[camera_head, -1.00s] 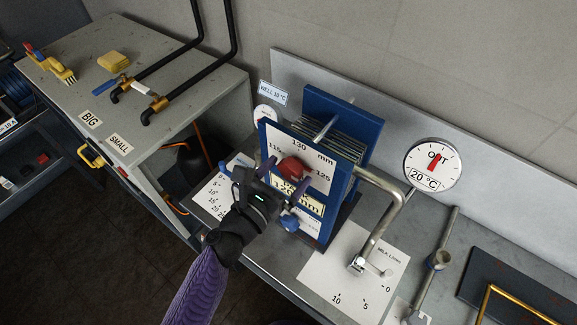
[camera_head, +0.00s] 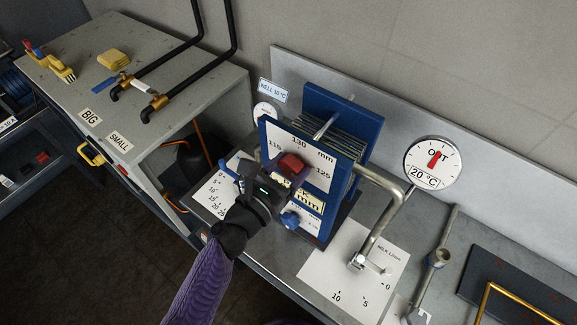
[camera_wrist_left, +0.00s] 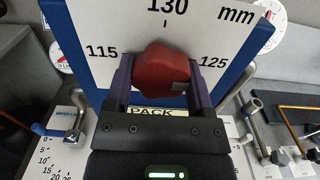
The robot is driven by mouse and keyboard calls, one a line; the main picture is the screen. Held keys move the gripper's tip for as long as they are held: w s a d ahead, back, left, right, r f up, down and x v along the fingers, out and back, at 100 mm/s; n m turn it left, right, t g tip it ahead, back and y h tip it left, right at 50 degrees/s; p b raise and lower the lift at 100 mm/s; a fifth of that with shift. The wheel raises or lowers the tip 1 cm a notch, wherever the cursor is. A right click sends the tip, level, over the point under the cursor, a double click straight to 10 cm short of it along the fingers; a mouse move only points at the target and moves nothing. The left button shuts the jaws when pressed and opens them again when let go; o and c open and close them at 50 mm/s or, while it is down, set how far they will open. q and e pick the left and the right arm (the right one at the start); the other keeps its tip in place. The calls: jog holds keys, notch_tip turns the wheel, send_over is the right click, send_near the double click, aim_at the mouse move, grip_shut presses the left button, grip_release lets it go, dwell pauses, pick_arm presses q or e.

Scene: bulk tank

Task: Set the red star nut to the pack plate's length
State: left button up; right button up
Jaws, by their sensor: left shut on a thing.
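The red star nut (camera_head: 291,166) sits on the white scale face (camera_head: 318,176) of the blue plate pack. My left gripper (camera_head: 284,176) is shut on the nut, one finger on each side. In the left wrist view the nut (camera_wrist_left: 164,70) sits between my fingers (camera_wrist_left: 160,84), below the 130 mark, with 115 to its left and 125 to its right. A small light patch shows at the nut's lower right. The pack plate (camera_head: 309,198) is mostly hidden behind my gripper; only "PACK" and "mm" parts can be read. My right gripper is not in view.
A bent steel pipe (camera_head: 385,215) stands to the right, above a white milk scale (camera_head: 345,275). A round OUT gauge (camera_head: 432,164) reads 20 °C. A grey cabinet (camera_head: 165,85) stands at left.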

pick_arm(q)
jog(key=shift+m, duration=0.3)
jog(key=m+b, duration=0.2)
jog(key=m, duration=0.2)
jog(key=shift+f, duration=0.1)
jog(key=m+b, duration=0.2)
jog(key=m, duration=0.2)
jog(key=shift+m, duration=0.3)
jog(key=m+b, duration=0.1)
jog(key=m, duration=0.3)
jog(key=shift+m, duration=2.1)
jog(key=o, duration=1.2)
